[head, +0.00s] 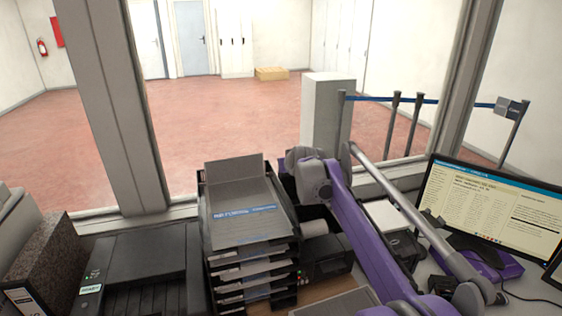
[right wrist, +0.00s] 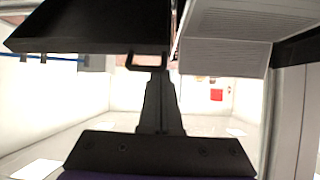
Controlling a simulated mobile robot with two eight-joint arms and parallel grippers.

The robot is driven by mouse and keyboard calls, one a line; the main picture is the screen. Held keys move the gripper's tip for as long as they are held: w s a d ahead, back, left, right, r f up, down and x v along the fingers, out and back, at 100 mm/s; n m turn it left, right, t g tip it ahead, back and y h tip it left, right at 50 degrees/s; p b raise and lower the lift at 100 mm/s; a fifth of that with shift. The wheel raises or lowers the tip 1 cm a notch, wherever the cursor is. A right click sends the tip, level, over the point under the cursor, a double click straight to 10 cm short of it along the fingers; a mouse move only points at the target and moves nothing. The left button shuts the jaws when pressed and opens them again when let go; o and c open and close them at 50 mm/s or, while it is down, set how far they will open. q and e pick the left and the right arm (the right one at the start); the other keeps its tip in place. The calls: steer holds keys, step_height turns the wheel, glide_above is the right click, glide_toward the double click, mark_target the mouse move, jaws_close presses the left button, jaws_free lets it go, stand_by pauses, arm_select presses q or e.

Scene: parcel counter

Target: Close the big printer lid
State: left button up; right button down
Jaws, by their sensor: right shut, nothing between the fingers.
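The big label printer (head: 330,262) is black and stands right of the paper trays, with a white roll (head: 314,228) exposed in it. Its dark lid (head: 286,186) appears raised, partly hidden behind the trays and my right arm. My right gripper (right wrist: 154,72) is shut and empty. In the head view its fingers are hidden behind the grey wrist, near the raised lid. In the right wrist view a black panel, which looks like the lid (right wrist: 95,25), is close by the fingertips; I cannot tell whether they touch. My left gripper is out of view.
A tall stack of paper trays (head: 228,266) stands close left of the label printer. A wide black printer (head: 150,268) is farther left. A smaller black device (head: 405,247) and a monitor (head: 492,212) are on the right. Window posts (head: 115,110) rise behind the counter.

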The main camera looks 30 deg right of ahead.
steer(key=shift+t, duration=0.8)
steer(key=s+f, duration=0.1)
steer(key=s, duration=0.1)
steer(key=s+a+f, duration=0.1)
steer(key=s, duration=0.1)
steer(key=shift+s+f+b, duration=0.1)
steer(key=shift+f+b, duration=0.2)
steer(key=shift+b, duration=0.1)
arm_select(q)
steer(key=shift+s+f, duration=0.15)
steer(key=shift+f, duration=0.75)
